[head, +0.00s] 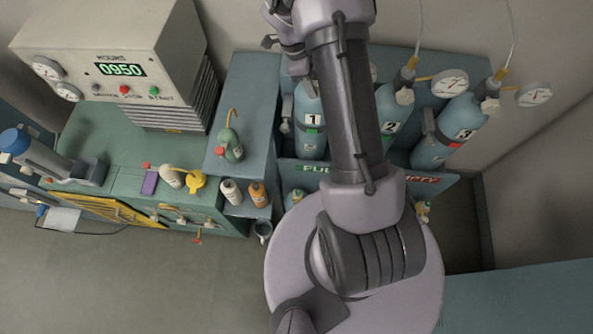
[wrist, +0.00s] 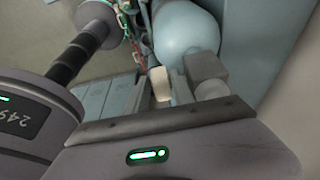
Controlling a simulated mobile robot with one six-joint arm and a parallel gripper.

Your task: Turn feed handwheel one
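Gas cylinder one (head: 311,135), labelled 1, stands at the left of the cylinder rack in the head view. My arm hides its top and its handwheel there. In the wrist view a light blue cylinder (wrist: 187,30) lies just beyond my gripper (wrist: 162,80). The two grey fingers stand apart with a small cream piece (wrist: 159,82) between or just beyond them. It may be part of the valve. I cannot tell whether the fingers touch it.
Pressure gauges (head: 450,83) and hoses top the cylinders. A console (head: 110,60) reading 0950 stands at the upper left. A green bottle (head: 230,146) and small bottles (head: 231,191) stand left of the rack. The floor (head: 150,280) at lower left is clear.

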